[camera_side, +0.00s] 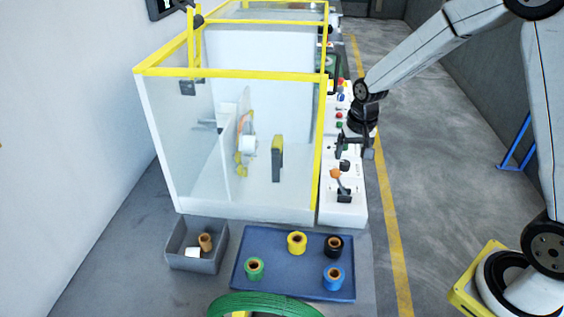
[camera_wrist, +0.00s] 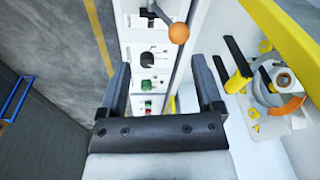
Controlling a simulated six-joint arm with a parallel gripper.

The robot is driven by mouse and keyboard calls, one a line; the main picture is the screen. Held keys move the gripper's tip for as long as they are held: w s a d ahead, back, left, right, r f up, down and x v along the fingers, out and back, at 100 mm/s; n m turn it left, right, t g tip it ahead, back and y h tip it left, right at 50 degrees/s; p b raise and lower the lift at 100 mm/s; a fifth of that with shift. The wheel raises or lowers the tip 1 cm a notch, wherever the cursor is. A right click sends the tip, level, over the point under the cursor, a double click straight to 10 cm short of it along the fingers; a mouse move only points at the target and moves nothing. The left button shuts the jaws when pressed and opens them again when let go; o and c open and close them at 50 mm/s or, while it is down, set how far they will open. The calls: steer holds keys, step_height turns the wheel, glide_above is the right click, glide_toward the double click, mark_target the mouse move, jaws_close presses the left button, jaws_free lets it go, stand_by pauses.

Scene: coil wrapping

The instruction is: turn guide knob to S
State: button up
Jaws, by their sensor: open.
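The guide knob, a small black knob (camera_wrist: 147,59), sits on the white control panel (camera_wrist: 132,40) in the wrist view. It also shows in the side view (camera_side: 345,165), just below my gripper. The small markings around it are too blurred to read, so I cannot tell its setting. My gripper (camera_wrist: 160,72) is open and empty, with its two dark fingers spread wide. In the wrist view the knob lies beyond the fingertips, between the lines of the two fingers and nearer the left one. In the side view my gripper (camera_side: 356,148) hovers over the panel, apart from the knob.
A lever with an orange ball (camera_wrist: 178,33) stands close to the knob. A green button (camera_wrist: 148,86) is on its other side. The yellow-framed clear enclosure (camera_side: 320,150) borders the panel. A blue tray (camera_side: 292,275) holds several spools.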

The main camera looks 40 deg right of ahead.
mark_target(345, 162)
steer(key=w+d+f+m, duration=0.2)
steer(key=w+d, duration=0.1)
steer(key=w+d+f+m+g, duration=0.1)
steer(key=w+d+f+m, duration=0.1)
steer(key=w+d, duration=0.1)
steer(key=w+d+f+m, duration=0.2)
steer(key=w+d, duration=0.1)
steer(key=d, duration=0.1)
steer(key=shift+w+f+m, duration=0.15)
steer(key=shift+f+m, duration=0.05)
steer(key=shift+m, duration=0.1)
steer(key=shift+w+d+f+m, duration=0.25)
steer(key=shift+d+m, duration=0.05)
steer(key=shift+d, duration=0.15)
steer(key=shift+f, duration=0.1)
steer(key=shift+f, duration=3.8)
jaws_close()
